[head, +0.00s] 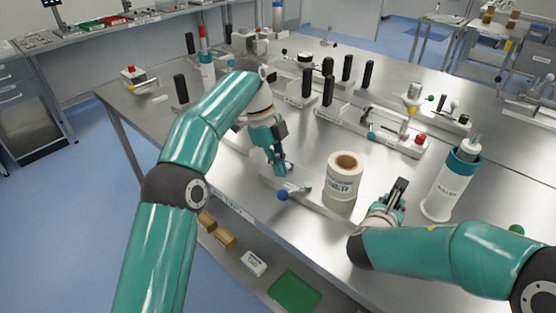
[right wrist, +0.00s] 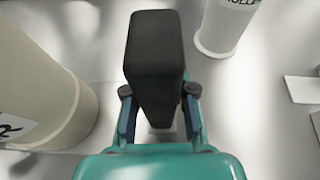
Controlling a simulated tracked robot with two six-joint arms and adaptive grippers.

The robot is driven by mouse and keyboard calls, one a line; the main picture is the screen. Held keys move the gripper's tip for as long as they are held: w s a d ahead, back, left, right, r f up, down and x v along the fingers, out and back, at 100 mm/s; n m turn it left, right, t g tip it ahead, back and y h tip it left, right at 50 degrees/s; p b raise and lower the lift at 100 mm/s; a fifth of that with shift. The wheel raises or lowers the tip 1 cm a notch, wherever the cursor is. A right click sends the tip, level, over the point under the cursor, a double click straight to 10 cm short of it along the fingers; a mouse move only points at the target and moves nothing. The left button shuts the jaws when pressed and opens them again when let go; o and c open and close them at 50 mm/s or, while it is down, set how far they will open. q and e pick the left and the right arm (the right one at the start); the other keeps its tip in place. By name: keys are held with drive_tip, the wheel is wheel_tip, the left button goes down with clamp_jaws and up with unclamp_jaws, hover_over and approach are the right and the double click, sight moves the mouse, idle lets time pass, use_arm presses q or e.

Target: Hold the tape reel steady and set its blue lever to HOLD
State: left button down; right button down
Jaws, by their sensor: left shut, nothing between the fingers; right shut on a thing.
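The blue lever shows a blue ball knob (head: 283,195) near the front table edge, with a grey arm running right from it. A cream roll (head: 342,183), its label partly readable as "INER", stands upright just right of the lever. I cannot tell which part is the tape reel. My left gripper (head: 284,171) is shut and empty, pointing down just behind the knob, apart from it. My right gripper (head: 388,204) is shut on an upright black handle (right wrist: 154,55), right of the roll; the roll also shows in the right wrist view (right wrist: 40,95). The handle's base and HOLD mark are hidden.
A white and teal cylinder (head: 449,185) labelled ROLLER stands right of my right gripper. Behind are a fixture with a red button (head: 419,140) and several black upright handles. A lower shelf with a green tray (head: 294,291) lies below the front edge.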

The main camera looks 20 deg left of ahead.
use_arm(q)
drive_tip(key=shift+v, duration=0.9)
use_arm(e)
drive_tip(key=shift+s+d+f, duration=0.1)
drive_tip(key=shift+s+f, duration=0.1)
drive_tip(key=shift+f, duration=0.4)
use_arm(q)
drive_tip(key=shift+d+f, duration=0.1)
use_arm(e)
drive_tip(key=shift+w+r, duration=0.1)
drive_tip(key=shift+r, duration=0.2)
drive_tip(key=c, duration=1.1)
unclamp_jaws()
drive_tip(key=shift+r, duration=0.1)
drive_tip(key=shift+o, duration=1.2)
drive_tip(key=shift+w+r, duration=0.1)
drive_tip(key=shift+r, duration=0.05)
drive_tip(key=shift+r, duration=0.1)
